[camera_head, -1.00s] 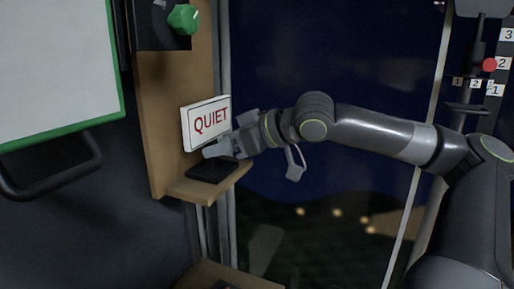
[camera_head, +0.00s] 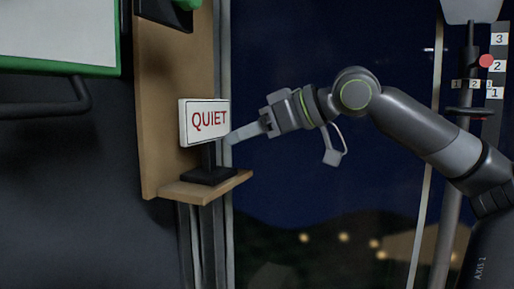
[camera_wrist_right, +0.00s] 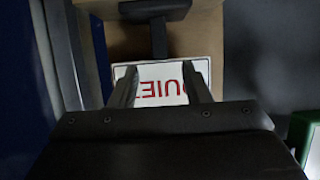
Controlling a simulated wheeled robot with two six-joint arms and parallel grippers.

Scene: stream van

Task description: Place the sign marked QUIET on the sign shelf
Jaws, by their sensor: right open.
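The white sign marked QUIET in red (camera_head: 206,122) stands upright on its dark stand and base (camera_head: 209,176) on the small wooden sign shelf (camera_head: 228,184). My right gripper (camera_head: 234,138) is just to the right of the sign, apart from its stand, and open. In the right wrist view the sign (camera_wrist_right: 160,82) shows upside down beyond the two open fingers (camera_wrist_right: 160,88), with nothing held between them. Its dark base (camera_wrist_right: 155,10) shows at the top there. My left gripper is not in view.
A wooden panel (camera_head: 161,90) rises behind the shelf. A green-framed white board (camera_head: 60,30) with a dark bar below is at the upper left. A dark window (camera_head: 330,50) lies behind my arm. Numbered labels (camera_head: 495,65) and a red ball (camera_head: 486,61) are at the right.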

